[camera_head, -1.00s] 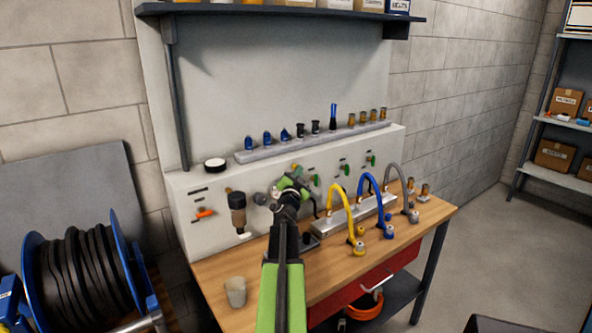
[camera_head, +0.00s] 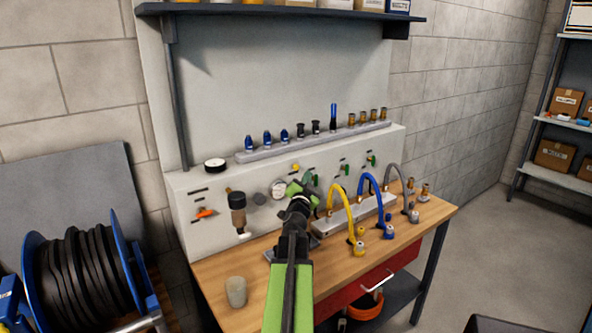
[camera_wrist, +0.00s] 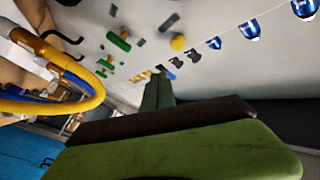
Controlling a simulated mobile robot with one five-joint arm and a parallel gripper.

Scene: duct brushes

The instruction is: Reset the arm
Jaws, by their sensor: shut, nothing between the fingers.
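My green and black arm reaches up from the bottom of the head view over the wooden workbench (camera_head: 220,278). My gripper (camera_head: 300,190) is in front of the grey panel (camera_head: 225,186) and holds nothing. In the wrist view my gripper (camera_wrist: 158,90) shows as green fingers closed together, pointing along the panel. The yellow hose (camera_head: 339,208), blue hose (camera_head: 371,190) and grey hose (camera_head: 400,180) stand to its right on a metal block. The yellow hose (camera_wrist: 85,92) is at the left of the wrist view.
A rail (camera_head: 300,147) along the panel top holds several blue, black and brass fittings. A beige cup (camera_head: 236,291) stands on the bench left of my arm. A hose reel (camera_head: 85,280) stands at the left. A shelf (camera_head: 280,12) hangs above.

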